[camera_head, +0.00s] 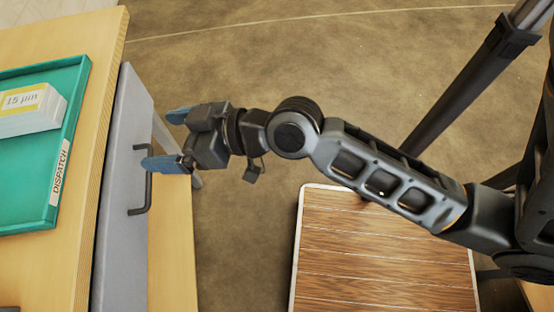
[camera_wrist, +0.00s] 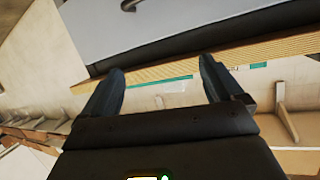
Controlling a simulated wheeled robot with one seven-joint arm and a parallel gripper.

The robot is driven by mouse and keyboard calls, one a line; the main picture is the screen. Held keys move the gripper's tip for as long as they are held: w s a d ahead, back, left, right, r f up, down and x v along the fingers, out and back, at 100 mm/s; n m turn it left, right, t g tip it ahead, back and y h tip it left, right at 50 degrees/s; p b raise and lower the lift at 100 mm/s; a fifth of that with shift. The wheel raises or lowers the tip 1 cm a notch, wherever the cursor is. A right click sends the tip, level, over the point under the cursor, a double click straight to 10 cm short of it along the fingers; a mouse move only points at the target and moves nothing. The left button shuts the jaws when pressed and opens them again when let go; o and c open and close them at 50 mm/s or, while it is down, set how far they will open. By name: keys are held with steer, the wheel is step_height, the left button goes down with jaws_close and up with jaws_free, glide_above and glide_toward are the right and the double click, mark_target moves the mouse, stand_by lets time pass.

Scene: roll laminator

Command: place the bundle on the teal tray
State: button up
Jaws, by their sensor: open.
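The teal tray (camera_head: 75,120) lies on the wooden worktop at the left of the head view, with a "DISPATCH" label on its near rim. A white bundle (camera_head: 30,122) with a yellow-edged "15 µm" label sits inside the tray; the picture's left edge cuts off part of both. My gripper (camera_head: 165,140) is open, with blue fingers spread, to the right of the tray and apart from the bundle. In the wrist view, nothing is between the fingers (camera_wrist: 162,82). The bundle is not recognisable there.
A grey drawer front (camera_head: 118,225) with a dark bar handle (camera_head: 145,180) is below the worktop edge (camera_head: 100,110), close to my gripper. A brown slatted wooden surface (camera_head: 380,255) is at the lower middle. Bare floor (camera_head: 245,65) lies beyond.

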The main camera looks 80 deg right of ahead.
steer(key=s+a+r, duration=0.1)
steer(key=s, duration=0.9)
steer(key=s+a+r+n, duration=0.1)
steer(key=s+a, duration=0.1)
steer(key=s, duration=0.8)
steer(key=shift+s+a+h, duration=0.2)
steer(key=shift+a+h, duration=0.1)
steer(key=shift+r+p, duration=0.45)
steer(key=shift+p, duration=0.1)
